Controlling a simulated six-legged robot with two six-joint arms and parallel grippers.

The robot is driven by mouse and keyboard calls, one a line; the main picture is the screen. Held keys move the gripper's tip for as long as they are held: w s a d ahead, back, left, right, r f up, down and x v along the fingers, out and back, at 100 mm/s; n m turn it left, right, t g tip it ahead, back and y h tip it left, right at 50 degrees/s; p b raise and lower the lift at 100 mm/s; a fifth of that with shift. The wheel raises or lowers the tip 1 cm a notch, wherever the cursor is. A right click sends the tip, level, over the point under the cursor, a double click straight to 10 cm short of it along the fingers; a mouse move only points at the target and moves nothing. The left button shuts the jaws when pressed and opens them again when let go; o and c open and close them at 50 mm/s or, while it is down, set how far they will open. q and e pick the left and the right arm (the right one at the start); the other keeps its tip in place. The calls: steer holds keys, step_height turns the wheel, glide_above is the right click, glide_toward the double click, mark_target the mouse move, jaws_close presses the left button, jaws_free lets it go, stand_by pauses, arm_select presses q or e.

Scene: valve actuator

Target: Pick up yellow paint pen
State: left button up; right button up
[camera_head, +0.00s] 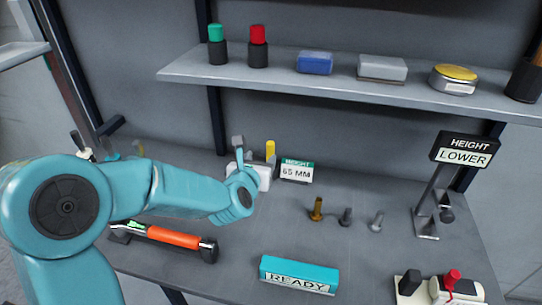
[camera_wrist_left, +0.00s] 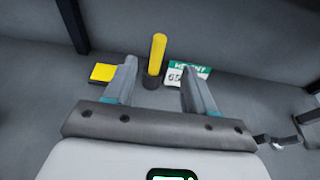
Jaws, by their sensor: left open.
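The yellow paint pen (camera_head: 270,149) stands upright on the bench near the back wall. In the left wrist view the yellow paint pen (camera_wrist_left: 158,52) rises from a dark round base and shows between my two fingers, toward their tips. My left gripper (camera_head: 245,158) is open and empty, just left of the pen in the head view and partly hidden by its own arm. The left gripper (camera_wrist_left: 158,76) also shows from the wrist, its jaws wide apart. No contact with the pen shows; the exact gap cannot be told. My right gripper is not in view.
A height card (camera_head: 297,170) stands just right of the pen. A yellow block (camera_wrist_left: 103,72) lies left of it in the wrist view. A shelf (camera_head: 290,80) with green and red pens overhangs the bench.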

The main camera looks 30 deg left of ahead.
mark_target(269, 147)
arm_select(q)
steer(key=p+x, duration=0.2)
steer(key=x, duration=0.5)
steer(key=shift+w+a+f, duration=0.1)
steer(key=shift+w+f, duration=0.1)
steer(key=shift+w, duration=0.15)
steer(key=shift+w+a+f, duration=0.1)
steer(key=shift+w+f, duration=0.15)
steer(key=shift+w, duration=0.35)
steer(key=p+x, duration=0.2)
steer(key=x, duration=0.2)
steer(key=shift+w+a+f+p, duration=0.1)
steer(key=shift+w+f+p, duration=0.05)
steer(key=shift+f+p, duration=0.15)
steer(key=shift+w+a+f, duration=0.1)
steer(key=shift+w+f, duration=0.1)
steer(key=shift+w, duration=0.25)
jaws_close()
